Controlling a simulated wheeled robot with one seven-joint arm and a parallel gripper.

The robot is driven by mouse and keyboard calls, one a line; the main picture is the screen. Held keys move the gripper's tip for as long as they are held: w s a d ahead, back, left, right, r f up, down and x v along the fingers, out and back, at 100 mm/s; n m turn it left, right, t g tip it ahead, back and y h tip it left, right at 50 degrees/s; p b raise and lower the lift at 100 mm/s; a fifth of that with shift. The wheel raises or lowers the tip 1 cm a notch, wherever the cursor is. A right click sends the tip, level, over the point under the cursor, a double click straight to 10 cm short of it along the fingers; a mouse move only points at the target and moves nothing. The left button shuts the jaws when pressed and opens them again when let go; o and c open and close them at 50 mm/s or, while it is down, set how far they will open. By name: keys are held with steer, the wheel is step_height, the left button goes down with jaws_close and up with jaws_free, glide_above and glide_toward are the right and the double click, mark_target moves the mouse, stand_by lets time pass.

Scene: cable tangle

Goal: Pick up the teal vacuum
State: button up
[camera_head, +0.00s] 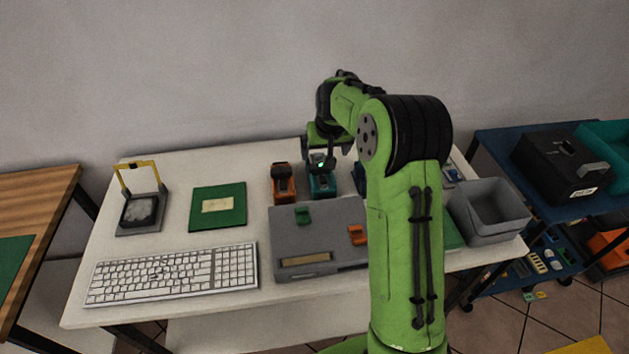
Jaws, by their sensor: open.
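The teal vacuum (322,183) is a small teal and black thing standing toward the back of the white table, right of an orange and black one of like shape. My gripper (322,160) is open at the end of my green arm, directly over or around the upper part of the teal vacuum in this view. I cannot tell whether the fingers touch it. The fingertips and the top of the vacuum partly overlap, so the exact gap is hidden.
The orange tool (284,186) stands close on the left. A blue thing (361,177) is partly hidden by my arm on the right. A grey case (290,240) lies in front. A green board (217,205), a keyboard (170,274) and a grey bin (488,210) occupy the table.

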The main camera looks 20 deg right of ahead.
mark_target(321, 168)
steer(key=b+x, duration=0.2)
steer(key=x, duration=1.3)
steer(key=shift+d, duration=0.15)
steer(key=shift+s, duration=0.1)
steer(key=c, duration=1.2)
